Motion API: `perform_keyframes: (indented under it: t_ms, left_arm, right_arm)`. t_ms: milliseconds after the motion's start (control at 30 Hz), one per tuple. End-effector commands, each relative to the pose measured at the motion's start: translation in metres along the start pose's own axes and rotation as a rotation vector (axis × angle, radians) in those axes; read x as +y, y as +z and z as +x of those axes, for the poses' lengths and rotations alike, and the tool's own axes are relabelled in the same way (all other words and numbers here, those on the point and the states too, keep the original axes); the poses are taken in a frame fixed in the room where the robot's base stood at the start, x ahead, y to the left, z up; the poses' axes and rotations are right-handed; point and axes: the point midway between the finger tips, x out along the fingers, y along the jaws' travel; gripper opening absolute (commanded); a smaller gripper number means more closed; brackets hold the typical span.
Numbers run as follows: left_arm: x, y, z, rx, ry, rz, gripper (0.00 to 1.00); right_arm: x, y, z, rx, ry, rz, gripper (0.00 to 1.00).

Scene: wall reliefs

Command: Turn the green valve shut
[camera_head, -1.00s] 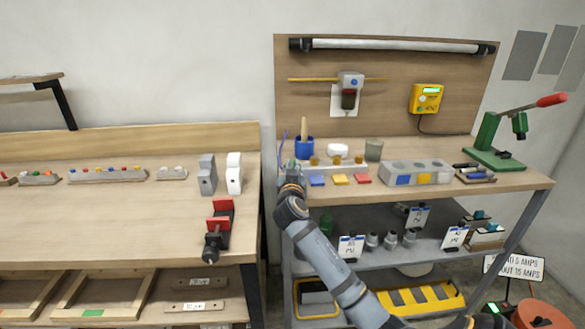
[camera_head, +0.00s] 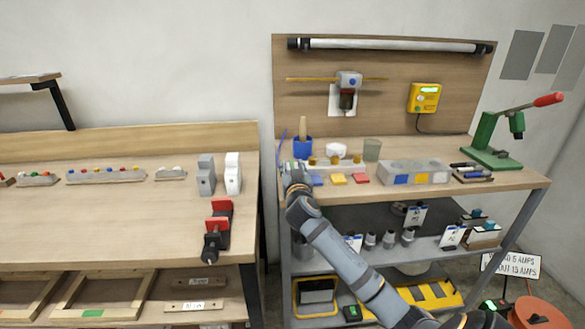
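A pale bar with brass knobs (camera_head: 336,160) lies on the right workbench. Blue, yellow (camera_head: 338,179) and red (camera_head: 361,178) tags lie in front of it. I cannot make out a green valve clearly; the left end of the bar is behind my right gripper. My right gripper (camera_head: 291,166) is at that left end, at the bench's left front corner. Its fingers are small and partly hidden by its own wrist, so I cannot tell whether they are open, shut or touching a knob. My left gripper is not in view.
A blue cup (camera_head: 303,148) stands close behind my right gripper. A grey block (camera_head: 415,172) and a green lever press (camera_head: 490,150) stand farther right. A red vise (camera_head: 219,225) sits on the left bench (camera_head: 120,215). A gap separates the benches.

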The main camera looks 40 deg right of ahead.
Motion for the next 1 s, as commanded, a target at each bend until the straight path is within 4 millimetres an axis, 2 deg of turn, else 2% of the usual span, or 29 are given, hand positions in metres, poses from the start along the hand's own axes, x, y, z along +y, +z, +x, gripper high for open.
perform_keyframes:
  t_ms: [167,267,500,700,833,1000]
  left_arm:
    - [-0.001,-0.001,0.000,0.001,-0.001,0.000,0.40]
    - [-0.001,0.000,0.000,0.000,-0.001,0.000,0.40]
    - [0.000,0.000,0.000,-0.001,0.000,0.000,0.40]
    - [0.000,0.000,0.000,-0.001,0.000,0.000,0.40]
    - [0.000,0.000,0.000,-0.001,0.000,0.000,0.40]
    - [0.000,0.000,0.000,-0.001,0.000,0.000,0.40]
  right_arm:
    - [0.000,0.000,-0.002,0.000,0.000,-0.001,0.36]
    - [0.000,0.001,-0.014,0.000,-0.002,-0.003,0.36]
    - [-0.001,0.001,-0.072,-0.001,-0.002,-0.001,0.36]
    - [-0.001,0.001,-0.109,-0.002,-0.002,0.000,0.36]
    - [0.000,0.001,-0.119,-0.001,0.000,-0.001,0.36]
    - [0.000,0.000,-0.120,0.000,0.000,0.000,0.36]
